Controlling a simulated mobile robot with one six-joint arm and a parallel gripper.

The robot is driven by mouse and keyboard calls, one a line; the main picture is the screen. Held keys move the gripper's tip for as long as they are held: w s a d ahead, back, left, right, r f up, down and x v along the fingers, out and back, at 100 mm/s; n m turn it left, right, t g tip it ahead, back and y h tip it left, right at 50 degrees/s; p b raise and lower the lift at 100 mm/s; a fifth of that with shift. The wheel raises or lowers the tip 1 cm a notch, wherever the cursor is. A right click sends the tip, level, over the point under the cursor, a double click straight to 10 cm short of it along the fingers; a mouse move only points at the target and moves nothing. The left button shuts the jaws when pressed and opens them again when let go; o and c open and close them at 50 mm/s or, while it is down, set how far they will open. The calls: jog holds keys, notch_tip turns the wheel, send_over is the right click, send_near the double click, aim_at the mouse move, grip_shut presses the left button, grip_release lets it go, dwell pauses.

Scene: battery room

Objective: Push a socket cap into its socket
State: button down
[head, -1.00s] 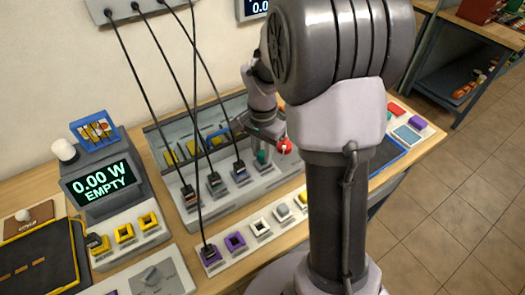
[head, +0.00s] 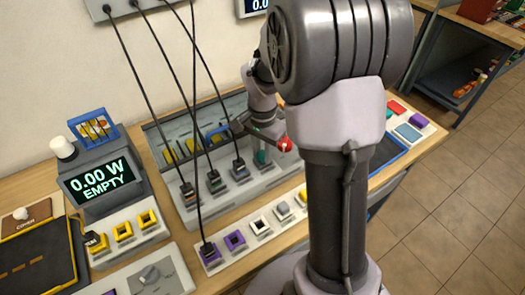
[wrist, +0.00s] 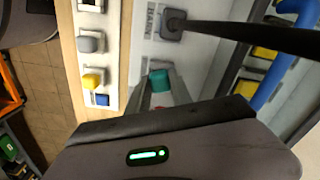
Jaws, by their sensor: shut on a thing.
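A teal cap (wrist: 160,80) shows in the wrist view between the two narrow fingertips of my gripper (wrist: 158,88). My gripper is shut on it. In the head view the teal cap (head: 261,157) is low over the grey panel (head: 205,209), with my gripper above it. The socket under the cap is hidden, so I cannot tell whether the cap is in it. A red ball (head: 284,145) shows just right of my gripper in the head view.
Black cables run down to several plugs on the panel; one plug (wrist: 172,25) is near the cap. A white strip (head: 208,262) in front carries purple, white, grey and yellow pieces. A meter (head: 100,183) at left reads 0.00 W EMPTY. A blue handle (wrist: 270,80) stands right in the wrist view.

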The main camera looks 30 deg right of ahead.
aim_at(263, 153)
jog(key=c, duration=1.4)
grip_release()
jog(key=shift+c, duration=0.2)
notch_tip(263, 153, up, 11)
jog(key=p, duration=0.9)
